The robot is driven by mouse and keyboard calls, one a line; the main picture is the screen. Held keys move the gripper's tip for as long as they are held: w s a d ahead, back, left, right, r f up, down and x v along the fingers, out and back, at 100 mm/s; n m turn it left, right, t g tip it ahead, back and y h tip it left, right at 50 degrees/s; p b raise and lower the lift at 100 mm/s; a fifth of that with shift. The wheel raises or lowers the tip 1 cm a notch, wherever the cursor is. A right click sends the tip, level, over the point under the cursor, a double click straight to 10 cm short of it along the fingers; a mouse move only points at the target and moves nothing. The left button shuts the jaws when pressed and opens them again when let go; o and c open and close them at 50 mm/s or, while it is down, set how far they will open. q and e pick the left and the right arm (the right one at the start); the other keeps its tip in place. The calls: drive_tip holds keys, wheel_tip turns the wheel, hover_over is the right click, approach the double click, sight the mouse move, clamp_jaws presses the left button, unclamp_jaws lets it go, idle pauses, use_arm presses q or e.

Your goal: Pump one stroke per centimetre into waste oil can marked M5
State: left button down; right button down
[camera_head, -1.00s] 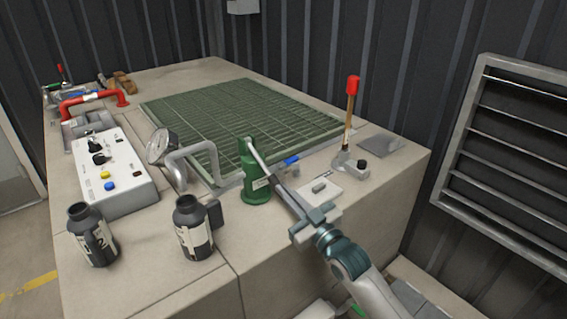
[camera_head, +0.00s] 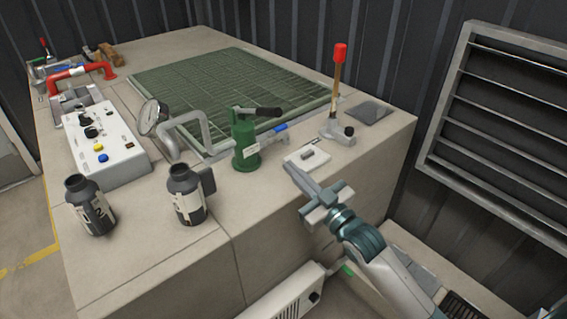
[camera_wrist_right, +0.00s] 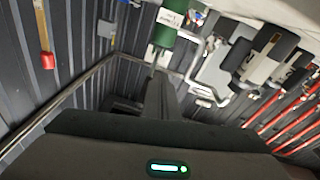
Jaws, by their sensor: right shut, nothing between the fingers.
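Two dark cans with pale labels stand on the near left of the bench: a left can (camera_head: 90,205) and a right can (camera_head: 187,194). Their labels are too small to read for sure, so I cannot tell which is M5. My right gripper (camera_head: 292,172) is shut and empty, right of and nearer than the pump, apart from its lever. My left gripper is out of view.
A small plate with a block (camera_head: 308,155) lies by my right gripper. A red-topped lever (camera_head: 339,75) stands behind it. A gauge (camera_head: 150,117), a grey bent pipe (camera_head: 190,125) and a white control box (camera_head: 105,150) are left of the pump. A green grating (camera_head: 230,80) lies behind.

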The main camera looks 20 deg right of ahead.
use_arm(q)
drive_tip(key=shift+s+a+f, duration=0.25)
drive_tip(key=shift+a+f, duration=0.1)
use_arm(e)
drive_tip(key=shift+v, duration=1.6)
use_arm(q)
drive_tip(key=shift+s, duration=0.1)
use_arm(e)
drive_tip(key=shift+f, duration=0.1)
